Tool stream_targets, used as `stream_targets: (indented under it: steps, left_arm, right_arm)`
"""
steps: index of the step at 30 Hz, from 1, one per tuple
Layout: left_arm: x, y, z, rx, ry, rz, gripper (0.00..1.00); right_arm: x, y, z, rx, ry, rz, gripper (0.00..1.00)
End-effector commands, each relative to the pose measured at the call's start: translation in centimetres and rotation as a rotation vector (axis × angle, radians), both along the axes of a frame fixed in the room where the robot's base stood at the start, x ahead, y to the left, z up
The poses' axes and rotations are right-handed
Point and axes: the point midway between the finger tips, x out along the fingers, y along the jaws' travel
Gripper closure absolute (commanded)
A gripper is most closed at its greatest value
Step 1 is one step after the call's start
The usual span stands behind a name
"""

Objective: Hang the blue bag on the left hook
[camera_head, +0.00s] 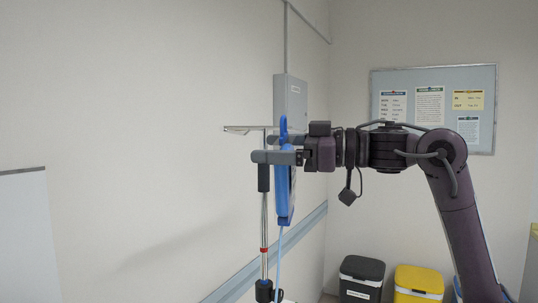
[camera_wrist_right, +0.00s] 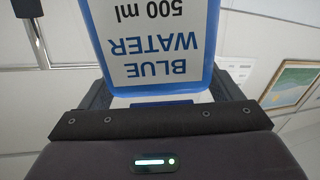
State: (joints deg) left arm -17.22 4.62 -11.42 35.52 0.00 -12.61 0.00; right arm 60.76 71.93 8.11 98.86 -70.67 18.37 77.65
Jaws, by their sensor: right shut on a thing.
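The blue bag (camera_head: 284,190) hangs upright in my right gripper (camera_head: 266,149), its blue loop (camera_head: 283,124) standing above the fingers. In the right wrist view the bag (camera_wrist_right: 155,45) sits between the two fingers, its label reading "BLUE WATER 500 ml" upside down. My right gripper is shut on the bag near its top. A metal stand has a pole (camera_head: 264,220) and a top bar with a hook end (camera_head: 230,129) at the left. The loop overlaps the right part of this bar in the picture; I cannot tell whether they touch. My left gripper is not in view.
A grey wall box (camera_head: 290,98) is behind the bag. A notice board (camera_head: 433,80) hangs on the right wall. A black bin (camera_head: 361,280) and a yellow bin (camera_head: 418,281) stand at lower right. A blue tube (camera_head: 278,262) runs down from the bag beside the pole.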

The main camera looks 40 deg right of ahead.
Motion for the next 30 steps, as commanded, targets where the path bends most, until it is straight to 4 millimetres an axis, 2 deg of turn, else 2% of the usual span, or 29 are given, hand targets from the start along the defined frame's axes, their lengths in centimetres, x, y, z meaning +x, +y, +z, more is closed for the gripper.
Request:
stream_targets:
  steps: [30]
  left_arm:
    - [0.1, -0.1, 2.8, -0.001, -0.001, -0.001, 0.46]
  right_arm:
    - [5.3, 2.2, -0.2, 0.001, -0.005, 0.001, 0.77]
